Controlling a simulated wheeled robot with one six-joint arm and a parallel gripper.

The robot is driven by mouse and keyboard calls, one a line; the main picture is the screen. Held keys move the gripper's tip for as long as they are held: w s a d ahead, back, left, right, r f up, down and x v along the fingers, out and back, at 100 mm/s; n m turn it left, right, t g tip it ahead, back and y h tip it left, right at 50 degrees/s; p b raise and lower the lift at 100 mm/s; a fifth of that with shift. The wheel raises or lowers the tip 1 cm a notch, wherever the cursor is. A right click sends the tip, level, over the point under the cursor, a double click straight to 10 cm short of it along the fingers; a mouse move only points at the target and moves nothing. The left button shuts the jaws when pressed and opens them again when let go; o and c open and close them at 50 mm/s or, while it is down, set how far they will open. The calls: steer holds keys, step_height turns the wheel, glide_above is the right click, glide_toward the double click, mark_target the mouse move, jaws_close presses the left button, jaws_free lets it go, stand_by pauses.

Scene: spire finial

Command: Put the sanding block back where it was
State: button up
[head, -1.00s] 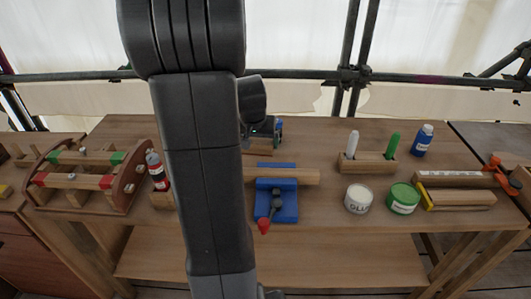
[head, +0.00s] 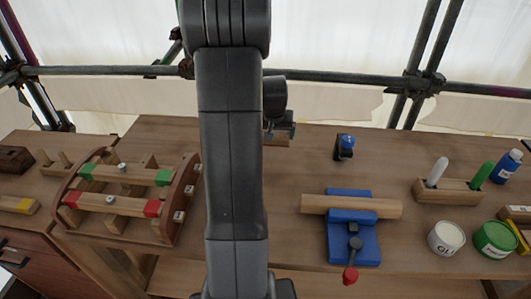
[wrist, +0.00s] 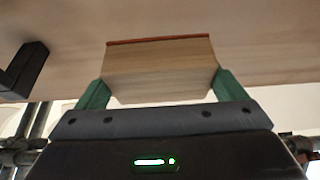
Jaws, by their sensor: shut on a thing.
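The sanding block (wrist: 160,65), a pale wooden block with a thin reddish layer on one face, is between the green fingers of my gripper (wrist: 160,76) in the wrist view. My gripper is shut on it. In the head view my gripper (head: 279,131) is near the back of the workbench, partly hidden by my arm. A bit of the block (head: 277,142) shows just below it. I cannot tell whether the block touches the bench top.
On the workbench (head: 300,262), a black tool with a blue knob (head: 344,147) stands right of my gripper. A blue vise (head: 352,240) holds a wooden bar in front. A wooden frame with red and green parts (head: 125,197) is at left; pots and a marker holder (head: 448,197) are at right.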

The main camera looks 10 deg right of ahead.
mark_target(274, 159)
step_height(274, 159, down, 9)
steer(key=shift+s+r, duration=0.1)
stand_by(0.3)
steer(key=shift+f, duration=0.2)
steer(key=o, duration=0.6)
steer(key=shift+c, duration=0.2)
steer(key=shift+o, duration=0.6)
steer(key=shift+r, duration=0.15)
steer(key=shift+r, duration=0.2)
steer(key=v, duration=1.1)
steer(key=shift+s+r, duration=0.2)
steer(key=shift+r, duration=0.1)
